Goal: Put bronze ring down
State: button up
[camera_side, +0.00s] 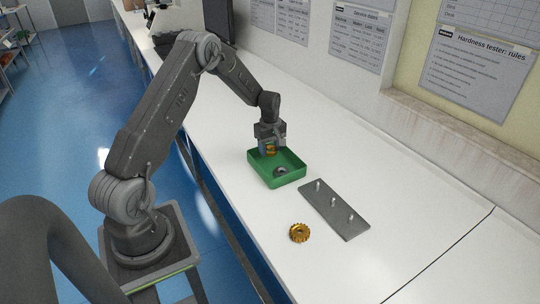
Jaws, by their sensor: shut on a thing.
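My gripper (270,149) points down over the far part of a green tray (291,182). It is shut on a small bronze ring (271,150), which is partly hidden by the fingers. I cannot tell whether the ring touches the tray floor. A dark grey ring-like part (281,171) lies inside the tray, nearer the camera than my gripper. A bronze toothed gear (299,232) lies flat on the white bench in front of the tray.
The bench is clear to the right of the plate. A wall with posters (478,70) and a ledge (450,130) runs along the back. A dark monitor (219,20) stands at the far end.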

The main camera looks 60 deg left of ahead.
aim_at(270, 161)
jog(key=shift+f, duration=1.7)
jog(key=shift+f, duration=0.15)
jog(key=o, duration=1)
